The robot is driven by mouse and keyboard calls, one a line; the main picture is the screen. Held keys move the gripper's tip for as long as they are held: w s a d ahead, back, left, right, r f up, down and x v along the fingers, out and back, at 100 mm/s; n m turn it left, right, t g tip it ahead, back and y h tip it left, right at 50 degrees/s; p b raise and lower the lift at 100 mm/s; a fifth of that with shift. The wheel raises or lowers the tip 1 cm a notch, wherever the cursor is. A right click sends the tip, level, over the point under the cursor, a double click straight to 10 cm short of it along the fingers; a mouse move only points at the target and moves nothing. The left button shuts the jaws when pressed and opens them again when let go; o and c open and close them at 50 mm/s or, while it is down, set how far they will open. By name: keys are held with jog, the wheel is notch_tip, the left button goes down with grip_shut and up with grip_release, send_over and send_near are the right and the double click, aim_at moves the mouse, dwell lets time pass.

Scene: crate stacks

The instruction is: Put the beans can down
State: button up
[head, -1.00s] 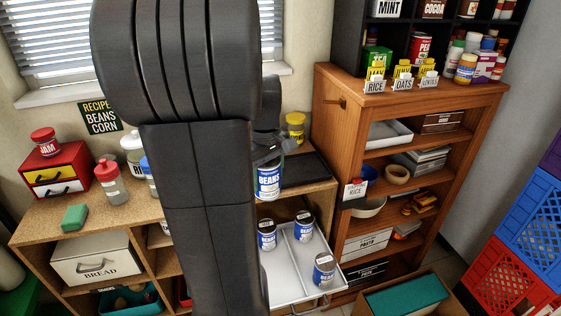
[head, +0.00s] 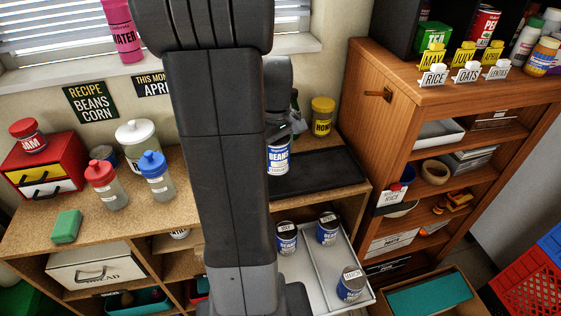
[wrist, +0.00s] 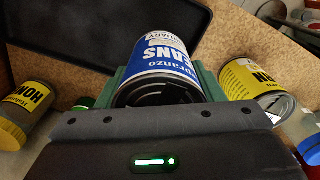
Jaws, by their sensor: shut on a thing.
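The beans can (head: 279,158) has a blue and white label and stands roughly upright in my gripper (head: 281,132) in the head view. In the wrist view, the beans can (wrist: 162,60) sits between the green finger pads of my gripper (wrist: 163,88), which is shut on it. In the head view the can overlaps the left end of a black tray (head: 325,172) on the wooden counter (head: 222,158). I cannot tell whether its base touches anything. My arm hides part of the counter to its left.
A yellow honey jar (head: 322,117) stands behind the tray. A green bottle is partly hidden beside it. Below, an open white drawer (head: 316,272) holds several dark blue cans. Bottles with red (head: 104,185) and blue lids (head: 155,177) stand left. The tray's right part is clear.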

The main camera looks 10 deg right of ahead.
jog(key=shift+f, duration=2.1)
jog(key=shift+f, duration=0.25)
jog(key=o, duration=1.3)
jog(key=shift+r, duration=0.1)
jog(key=shift+c, duration=0.2)
notch_tip(320, 180, up, 12)
jog(key=shift+r, duration=0.15)
